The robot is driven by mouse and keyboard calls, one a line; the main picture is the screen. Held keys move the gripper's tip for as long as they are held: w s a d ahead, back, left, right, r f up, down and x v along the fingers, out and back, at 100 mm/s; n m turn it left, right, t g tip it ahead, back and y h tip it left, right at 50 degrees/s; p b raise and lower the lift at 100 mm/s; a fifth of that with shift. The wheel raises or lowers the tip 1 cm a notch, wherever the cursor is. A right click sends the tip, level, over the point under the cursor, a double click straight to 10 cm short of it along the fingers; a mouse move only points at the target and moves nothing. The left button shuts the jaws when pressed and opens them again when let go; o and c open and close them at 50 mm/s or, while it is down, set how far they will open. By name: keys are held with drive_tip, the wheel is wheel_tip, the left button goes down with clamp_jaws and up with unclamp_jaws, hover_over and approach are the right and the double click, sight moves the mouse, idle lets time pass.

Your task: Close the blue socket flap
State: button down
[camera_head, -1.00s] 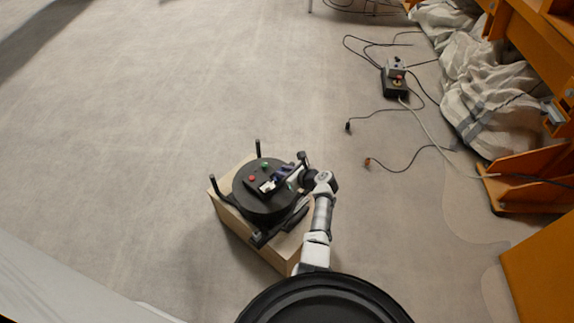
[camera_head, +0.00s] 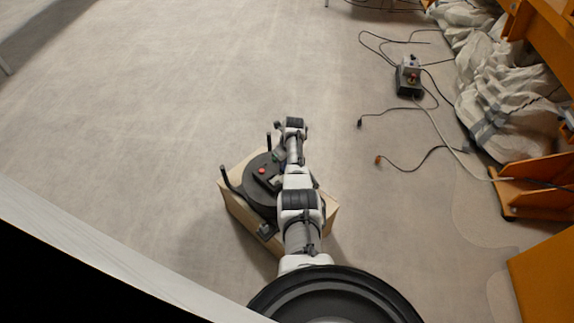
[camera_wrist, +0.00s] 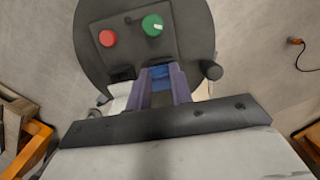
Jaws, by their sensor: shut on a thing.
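The blue socket flap (camera_wrist: 160,71) shows in the wrist view between my purple fingertips, on the near side of the black round panel (camera_wrist: 92,60). My gripper (camera_wrist: 162,82) is shut on the flap, and the fingers hide most of it. In the head view the round panel (camera_head: 256,192) sits on a pale wooden box (camera_head: 237,211). My arm covers its right part there, so the flap and fingertips are hidden.
A red button (camera_wrist: 107,38) and a green knob (camera_wrist: 153,25) stand beyond the fingers. Black posts (camera_head: 230,181) rise around the panel. A control box (camera_head: 408,80) with cables lies on the floor, with orange furniture (camera_head: 540,180) at right. Open floor is at left.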

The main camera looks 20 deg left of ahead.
drive_tip(key=shift+w+a+f+g+h+b, duration=0.25)
drive_tip(key=shift+f+h+b, duration=0.35)
drive_tip(key=shift+b, duration=2.05)
drive_tip(key=shift+a+f+g+h+b, duration=0.35)
drive_tip(key=shift+h+b, duration=0.45)
drive_tip(key=shift+b, duration=1.8)
drive_tip(key=b, duration=0.3)
drive_tip(key=shift+a+f+h+b, duration=0.1)
drive_tip(key=shift+a+h+b, duration=0.1)
drive_tip(key=shift+h+b, duration=0.2)
drive_tip(key=shift+g+h+b, duration=0.3)
drive_tip(key=shift+b, duration=0.9)
drive_tip(key=c, duration=1.2)
unclamp_jaws()
drive_tip(key=shift+c, duration=0.2)
drive_tip(key=shift+w+a+r, duration=0.1)
drive_tip(key=shift+r, duration=0.15)
drive_tip(key=v, duration=1.3)
drive_tip(key=shift+r, duration=0.3)
drive_tip(key=shift+a, duration=0.1)
